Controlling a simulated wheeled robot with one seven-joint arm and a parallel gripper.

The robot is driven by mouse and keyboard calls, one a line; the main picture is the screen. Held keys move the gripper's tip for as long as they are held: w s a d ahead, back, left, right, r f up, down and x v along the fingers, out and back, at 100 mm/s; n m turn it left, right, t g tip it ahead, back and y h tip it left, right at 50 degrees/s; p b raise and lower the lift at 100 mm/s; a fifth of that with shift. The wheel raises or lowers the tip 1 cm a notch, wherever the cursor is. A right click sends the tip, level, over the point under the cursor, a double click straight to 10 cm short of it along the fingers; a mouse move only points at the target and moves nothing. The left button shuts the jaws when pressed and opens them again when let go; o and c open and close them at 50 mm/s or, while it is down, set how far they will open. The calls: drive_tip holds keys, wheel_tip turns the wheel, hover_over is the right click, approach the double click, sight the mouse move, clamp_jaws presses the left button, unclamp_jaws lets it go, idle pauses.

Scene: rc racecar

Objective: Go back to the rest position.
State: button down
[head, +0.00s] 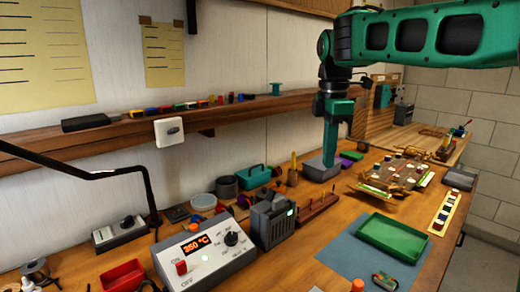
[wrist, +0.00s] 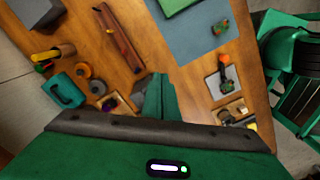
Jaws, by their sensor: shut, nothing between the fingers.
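My gripper (head: 331,163) hangs from my green arm, pointing down over the back part of the workbench (head: 290,260). Its fingers are together with nothing visible between them. In the head view its tips overlap a grey box (head: 316,172) behind or below them; I cannot tell how far apart they are. In the wrist view my gripper (wrist: 157,88) shows as a green finger shape above the wooden bench, its lower part hidden by the dark edge of the hand.
A green tray (head: 392,237) lies on a blue mat (head: 345,250). A soldering station (head: 206,251) reading 350 °C stands at the front left. A wooden shelf (head: 225,112) runs along the wall. A brown assembly (head: 392,178) with several small parts sits right of my gripper.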

drive_tip(key=s+d+f+m, duration=0.4)
drive_tip(key=s+d+m, duration=0.25)
drive_tip(key=d, duration=0.25)
drive_tip(key=s+d+f+m, duration=0.3)
drive_tip(key=s+d+m, duration=0.3)
drive_tip(key=s+d, duration=0.15)
drive_tip(key=s+d+f+m, duration=0.3)
drive_tip(key=s+f+m, duration=0.3)
drive_tip(key=s, duration=0.3)
drive_tip(key=s+d+f+m, duration=0.3)
drive_tip(key=s+f+m, duration=0.3)
drive_tip(key=s, duration=0.3)
drive_tip(key=shift+s+d+y, duration=0.3)
drive_tip(key=shift+s+d, duration=0.05)
drive_tip(key=shift+w+m, duration=0.15)
drive_tip(key=shift+m, duration=0.1)
drive_tip(key=shift+w+f, duration=0.25)
drive_tip(key=shift+w, duration=0.2)
